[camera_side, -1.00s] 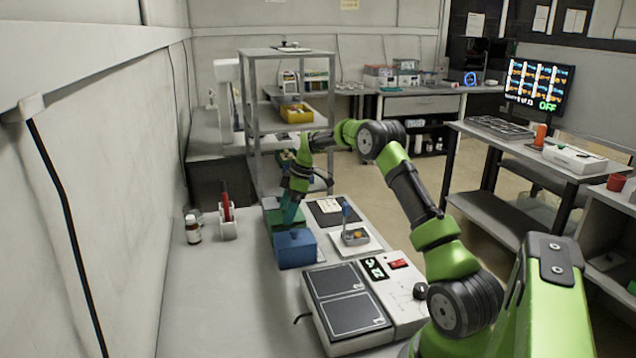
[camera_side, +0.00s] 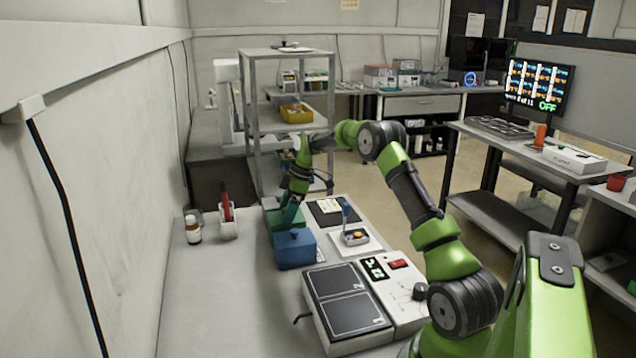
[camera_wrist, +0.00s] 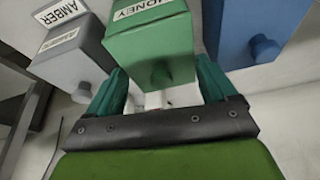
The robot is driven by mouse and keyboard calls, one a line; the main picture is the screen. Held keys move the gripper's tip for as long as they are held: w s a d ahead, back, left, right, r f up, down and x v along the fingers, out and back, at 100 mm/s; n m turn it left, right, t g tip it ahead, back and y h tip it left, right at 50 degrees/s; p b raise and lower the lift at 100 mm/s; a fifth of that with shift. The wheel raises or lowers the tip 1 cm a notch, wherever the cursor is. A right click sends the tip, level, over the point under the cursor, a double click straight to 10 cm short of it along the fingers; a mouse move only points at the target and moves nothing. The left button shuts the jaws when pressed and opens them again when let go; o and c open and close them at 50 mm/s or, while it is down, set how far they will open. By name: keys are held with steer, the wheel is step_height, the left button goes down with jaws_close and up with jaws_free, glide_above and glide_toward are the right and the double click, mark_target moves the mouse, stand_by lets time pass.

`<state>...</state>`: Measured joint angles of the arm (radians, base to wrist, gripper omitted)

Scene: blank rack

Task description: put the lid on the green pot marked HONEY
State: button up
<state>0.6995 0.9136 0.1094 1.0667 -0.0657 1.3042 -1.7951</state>
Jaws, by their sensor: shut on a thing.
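The green pot marked HONEY (camera_wrist: 150,14) is in the middle of the wrist view, between a grey pot marked AMBER (camera_wrist: 68,42) and a blue pot (camera_wrist: 243,28). A green lid (camera_wrist: 140,62) with a round knob shows at the honey pot's top, and I see no clear gap between them. My gripper (camera_wrist: 160,82) has one teal finger on each side of the lid and is shut on it. The exact contact is partly hidden.
A device with two dark pads (camera_side: 348,300) stands at the front right. A small tray with a blue-handled item (camera_side: 354,238) lies right of the pots. The front-left bench is bare.

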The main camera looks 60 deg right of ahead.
steer(key=shift+s+a+f, duration=0.1)
steer(key=shift+f, duration=0.25)
steer(key=o, duration=1)
steer(key=shift+r, duration=0.25)
steer(key=shift+r, duration=3.45)
